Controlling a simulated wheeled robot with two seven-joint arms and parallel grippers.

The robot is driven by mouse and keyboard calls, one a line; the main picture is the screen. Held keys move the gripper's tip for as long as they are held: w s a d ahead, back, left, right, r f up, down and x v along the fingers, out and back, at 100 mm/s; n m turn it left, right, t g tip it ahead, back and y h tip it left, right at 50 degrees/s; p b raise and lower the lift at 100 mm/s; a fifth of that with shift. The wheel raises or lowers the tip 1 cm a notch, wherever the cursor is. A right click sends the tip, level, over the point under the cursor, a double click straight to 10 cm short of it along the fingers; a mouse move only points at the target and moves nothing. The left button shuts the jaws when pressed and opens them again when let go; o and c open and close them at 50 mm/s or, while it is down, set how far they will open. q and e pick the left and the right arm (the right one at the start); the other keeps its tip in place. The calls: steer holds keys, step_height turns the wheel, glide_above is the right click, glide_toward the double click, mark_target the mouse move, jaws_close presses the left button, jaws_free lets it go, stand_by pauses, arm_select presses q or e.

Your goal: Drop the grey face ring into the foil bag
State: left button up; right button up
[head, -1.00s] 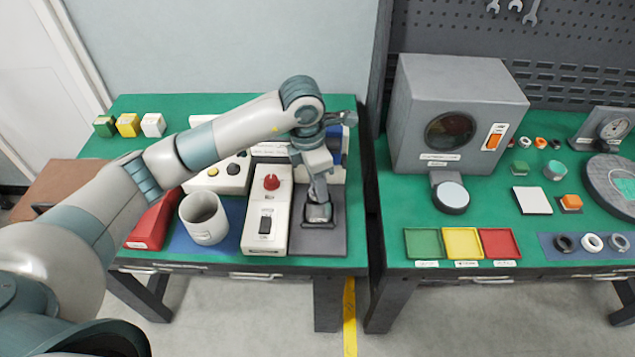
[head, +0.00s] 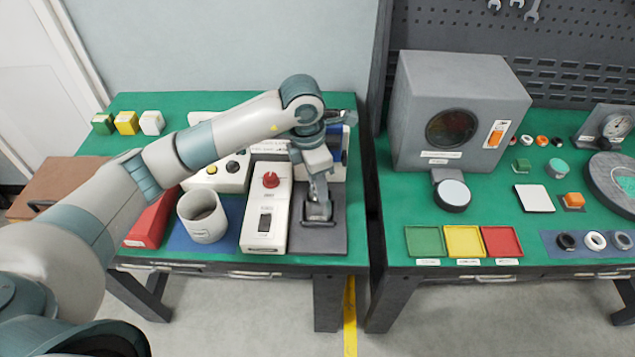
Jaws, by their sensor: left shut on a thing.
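My left gripper (head: 317,203) points down over the dark grey plate (head: 334,240) at the right end of the left table. It is shut on a small silver-grey thing (head: 318,212) just above or on that plate; the fingers hide part of it, and I cannot tell whether it is the foil bag. A dark bar shows at its near edge. A grey ring (head: 614,241) lies at the right of a blue mat on the right table, beside a white and a black ring. I cannot make out a foil bag elsewhere. My right gripper is out of view.
Near the left gripper stand a white switch box (head: 268,220) with a red knob, a whitish mug (head: 202,230) and a red block (head: 152,222). On the right table are a grey chamber (head: 455,80) and green, yellow and red trays (head: 463,257). A gap separates the tables.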

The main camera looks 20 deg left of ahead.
arm_select(q)
steer(key=shift+r+b, duration=0.15)
steer(key=shift+b, duration=0.15)
stand_by(0.4)
steer(key=o, duration=1.1)
steer(key=shift+r, duration=0.1)
step_height(320, 180, up, 8)
steer(key=p, duration=0.3)
steer(key=shift+w+a, duration=0.1)
steer(key=shift+w, duration=0.05)
